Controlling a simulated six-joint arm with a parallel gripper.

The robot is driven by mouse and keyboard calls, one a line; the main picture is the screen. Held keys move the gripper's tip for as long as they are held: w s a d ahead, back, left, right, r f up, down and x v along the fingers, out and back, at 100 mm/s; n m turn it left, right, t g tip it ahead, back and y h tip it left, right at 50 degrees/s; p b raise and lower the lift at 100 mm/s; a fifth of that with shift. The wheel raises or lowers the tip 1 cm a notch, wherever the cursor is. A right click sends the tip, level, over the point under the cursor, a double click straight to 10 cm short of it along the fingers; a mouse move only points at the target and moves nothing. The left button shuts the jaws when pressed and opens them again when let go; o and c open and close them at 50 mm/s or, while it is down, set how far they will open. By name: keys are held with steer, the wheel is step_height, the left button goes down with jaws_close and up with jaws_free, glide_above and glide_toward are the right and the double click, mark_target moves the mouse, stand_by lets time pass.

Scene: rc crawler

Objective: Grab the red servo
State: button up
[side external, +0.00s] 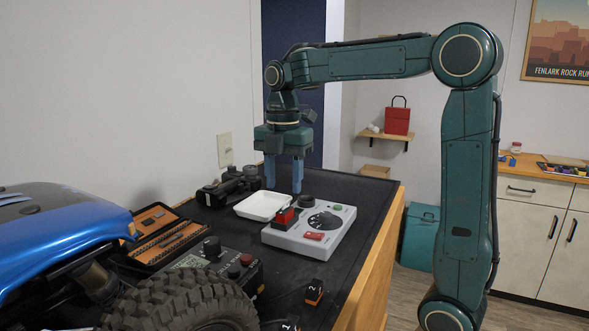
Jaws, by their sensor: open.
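A small upright block, red on top and black below, likely the red servo (285,216), stands at the left part of a grey control box (290,243) on the black bench mat. A second, flat red piece (314,236) is on the same box's front right; I cannot tell whether it is a switch. My gripper (284,188) points straight down with its two blue fingers apart. It is open and empty, and appears above the far side of the box and the white tray. Its exact height and depth are unclear.
A white tray (262,206) sits behind the box. A blue crawler (55,235) with a big tyre fills the front left. A tool case (165,236), a knobbed device (236,268) and a small orange-black block (314,291) lie nearby. The bench's wooden edge (372,265) is at right.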

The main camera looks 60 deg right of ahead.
mark_target(285, 207)
steer(key=shift+s+f, duration=0.15)
steer(key=shift+f, duration=2.5)
jaws_close()
